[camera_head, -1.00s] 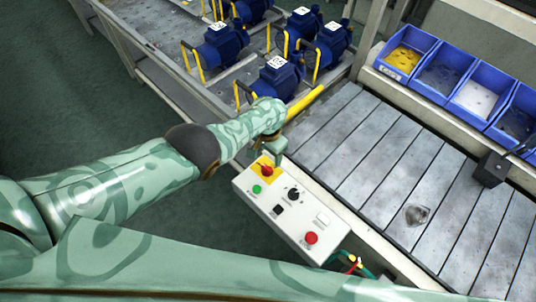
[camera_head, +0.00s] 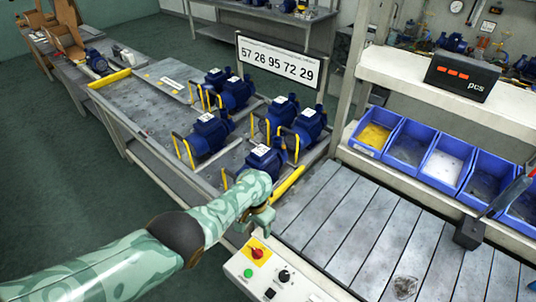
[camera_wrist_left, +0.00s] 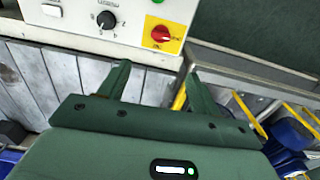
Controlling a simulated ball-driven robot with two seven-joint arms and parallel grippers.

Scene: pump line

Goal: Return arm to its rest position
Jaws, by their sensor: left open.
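My left arm reaches in from the lower left in the head view. Its gripper (camera_head: 262,218) hangs open and empty just beyond the far end of the white control box (camera_head: 238,270). My right gripper is not in view.
A slatted conveyor (camera_head: 350,225) runs right of the box. Blue pumps with yellow handles (camera_head: 209,132) stand on a metal table behind the gripper. Blue bins (camera_head: 407,145) line the shelf at right, near a dark tool (camera_head: 470,235). Green floor at left is clear.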

